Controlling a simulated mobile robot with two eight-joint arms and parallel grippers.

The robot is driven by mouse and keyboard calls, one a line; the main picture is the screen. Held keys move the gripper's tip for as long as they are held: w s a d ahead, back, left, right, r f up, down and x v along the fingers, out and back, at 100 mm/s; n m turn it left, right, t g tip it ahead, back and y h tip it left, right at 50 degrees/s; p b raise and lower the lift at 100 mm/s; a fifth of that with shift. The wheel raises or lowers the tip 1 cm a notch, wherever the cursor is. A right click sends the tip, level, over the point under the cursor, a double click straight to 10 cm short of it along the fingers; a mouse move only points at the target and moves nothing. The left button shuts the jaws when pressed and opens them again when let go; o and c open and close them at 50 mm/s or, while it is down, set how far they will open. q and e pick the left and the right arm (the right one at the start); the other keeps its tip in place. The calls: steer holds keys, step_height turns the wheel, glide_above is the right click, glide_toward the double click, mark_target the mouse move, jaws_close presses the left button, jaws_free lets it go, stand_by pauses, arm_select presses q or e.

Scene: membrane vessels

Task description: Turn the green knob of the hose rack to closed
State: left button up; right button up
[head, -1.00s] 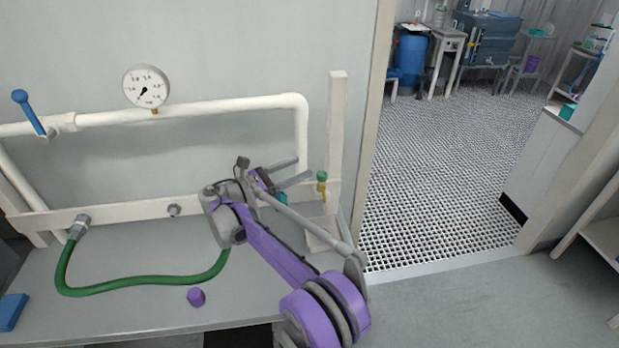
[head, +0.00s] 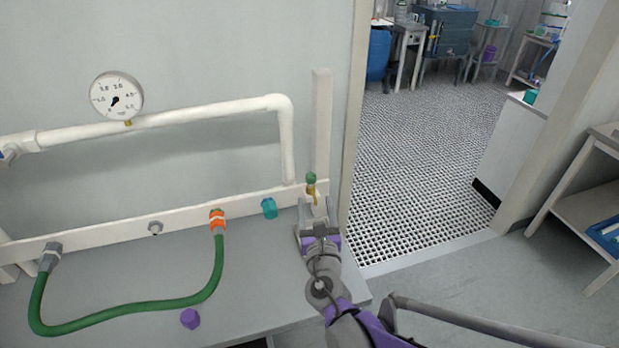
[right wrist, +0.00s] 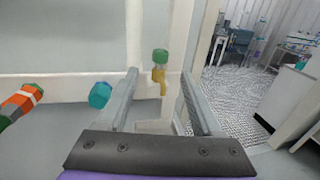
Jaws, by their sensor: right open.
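The green knob (head: 311,179) sits on top of a small brass tap at the right end of the white rack rail (head: 110,236). My right gripper (head: 314,205) is just in front of and below the knob in the head view, with its fingers pointing toward the rack. In the right wrist view the green knob (right wrist: 160,56) and its brass tap (right wrist: 160,80) show between the two open fingers, beyond their tips. The fingers appear apart from the knob. My left gripper is not in view.
A green hose (head: 130,314) with an orange-banded end (head: 218,221) hangs left on the rail, beside a teal cap (head: 269,208). A purple cap (head: 190,319) lies on the bench. A white post (head: 321,130) stands behind the tap. A doorway opens at right.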

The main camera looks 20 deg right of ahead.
mark_target(312, 182)
steer(key=w, duration=0.3)
steer(key=w+d, duration=0.1)
steer(key=w, duration=0.2)
steer(key=w+p, duration=0.1)
steer(key=w, duration=0.3)
steer(key=shift+d, duration=0.4)
jaws_close()
